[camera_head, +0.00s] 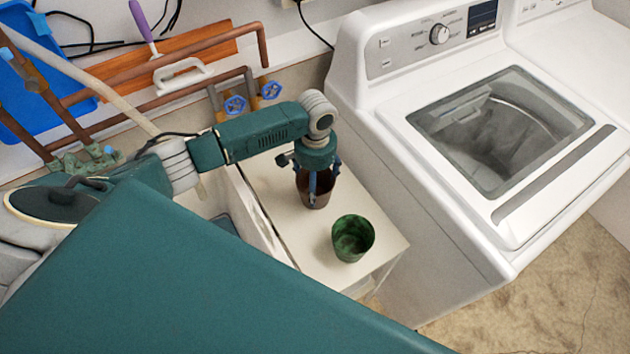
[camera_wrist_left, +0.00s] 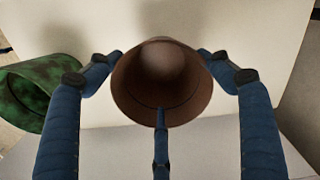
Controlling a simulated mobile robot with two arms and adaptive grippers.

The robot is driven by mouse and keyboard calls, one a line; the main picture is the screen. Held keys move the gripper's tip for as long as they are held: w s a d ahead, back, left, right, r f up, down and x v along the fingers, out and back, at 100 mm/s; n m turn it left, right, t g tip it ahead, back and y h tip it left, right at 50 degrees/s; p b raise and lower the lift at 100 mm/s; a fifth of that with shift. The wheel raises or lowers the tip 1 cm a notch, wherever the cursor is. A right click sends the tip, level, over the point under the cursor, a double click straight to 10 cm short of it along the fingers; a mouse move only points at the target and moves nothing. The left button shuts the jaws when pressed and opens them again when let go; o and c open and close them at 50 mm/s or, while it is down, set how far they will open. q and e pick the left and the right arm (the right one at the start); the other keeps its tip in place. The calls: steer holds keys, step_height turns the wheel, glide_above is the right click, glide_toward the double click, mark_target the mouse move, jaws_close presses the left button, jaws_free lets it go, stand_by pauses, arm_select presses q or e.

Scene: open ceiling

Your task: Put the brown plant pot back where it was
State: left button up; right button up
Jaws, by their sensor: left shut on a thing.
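The brown plant pot (camera_head: 313,198) is at the back part of a white table top (camera_head: 292,222), upright and seen from above. It also shows in the left wrist view (camera_wrist_left: 135,88), open end toward the camera and empty. My left gripper (camera_head: 316,182) comes down over the pot from above. In the left wrist view its blue fingers (camera_wrist_left: 160,75) are shut on the pot's rim, with one finger reaching inside. I cannot tell whether the pot's base touches the table. My right gripper is not in view.
A green pot (camera_head: 352,238) stands on the table in front of the brown pot, apart from it. A white washing machine (camera_head: 440,180) stands close on the right. A white sink (camera_head: 243,205) lies left, with pipes (camera_head: 165,82) behind.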

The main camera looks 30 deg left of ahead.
arm_select(q)
steer(key=shift+f, duration=0.15)
steer(key=o, duration=1.2)
steer(key=shift+c, duration=0.2)
step_height(320, 180, up, 12)
steer(key=b, duration=0.1)
steer(key=shift+r, duration=0.25)
steer(key=shift+f, duration=0.1)
